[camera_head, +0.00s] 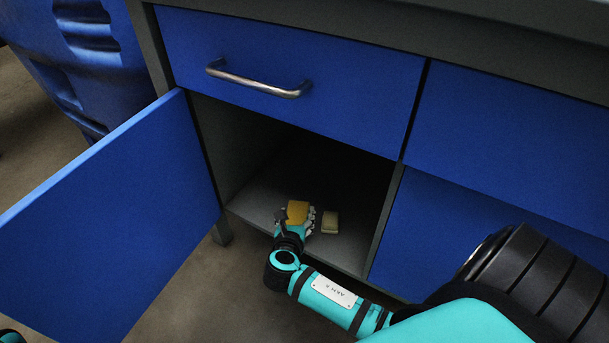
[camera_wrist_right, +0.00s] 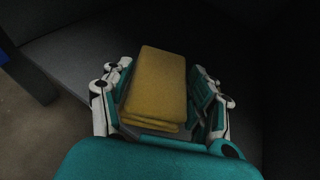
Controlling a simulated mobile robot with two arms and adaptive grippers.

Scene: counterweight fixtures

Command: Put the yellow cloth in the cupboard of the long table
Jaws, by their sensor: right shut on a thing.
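The yellow cloth (camera_head: 298,211) is folded into a thick block and sits between the fingers of my right gripper (camera_head: 295,218). In the right wrist view the cloth (camera_wrist_right: 157,85) fills the space between the two fingers of the gripper (camera_wrist_right: 160,100), which is shut on it. The gripper is inside the open cupboard (camera_head: 260,205), near the front of its floor. I cannot tell whether the cloth touches the floor. The blue cupboard door (camera_head: 120,220) stands wide open to the left. My left gripper is not in view.
A small pale yellowish block (camera_head: 330,222) lies on the cupboard floor just right of the gripper. A closed drawer (camera_head: 290,75) with a metal handle is above the opening. The cupboard's deeper interior is dark. A blue ribbed object (camera_head: 85,60) stands at the upper left.

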